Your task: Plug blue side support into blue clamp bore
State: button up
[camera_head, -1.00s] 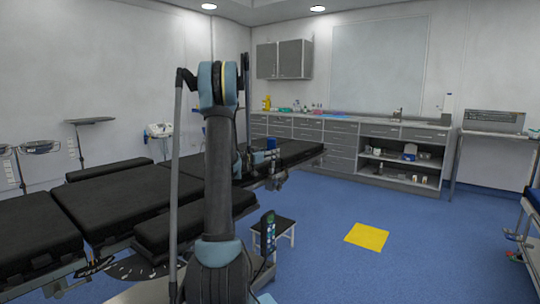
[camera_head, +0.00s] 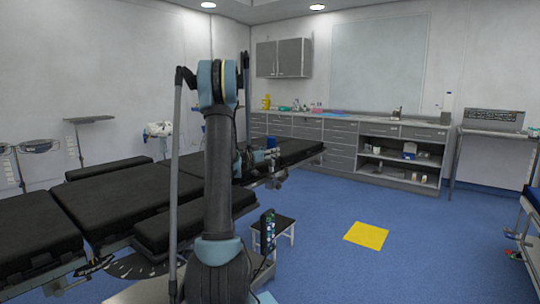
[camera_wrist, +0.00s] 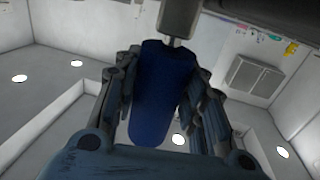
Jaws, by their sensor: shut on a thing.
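The blue side support (camera_wrist: 155,95) is a rounded blue pad between the two fingers of my gripper (camera_wrist: 158,78) in the wrist view. My gripper is shut on it. A short metal rod (camera_wrist: 172,42) joins the pad's top end to a grey block (camera_wrist: 180,17) at the top edge; I cannot tell whether this block is the clamp, or how deep the rod sits. In the head view a small blue shape (camera_head: 271,143) shows above the table's side rail, right of my arm. My arm hides much of the gripper there, and the blue clamp bore cannot be made out.
The black-padded operating table (camera_head: 125,190) fills the left. A small step stool (camera_head: 284,226) stands beside it. A yellow mat (camera_head: 366,235) lies on the blue floor, which is open to the right. Grey cabinets (camera_head: 340,140) line the back wall.

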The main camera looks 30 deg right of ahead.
jog(key=shift+f, duration=1.35)
dwell(0.6)
jog(key=o, duration=1.3)
jog(key=v, duration=1.2)
jog(key=shift+d+f, duration=0.1)
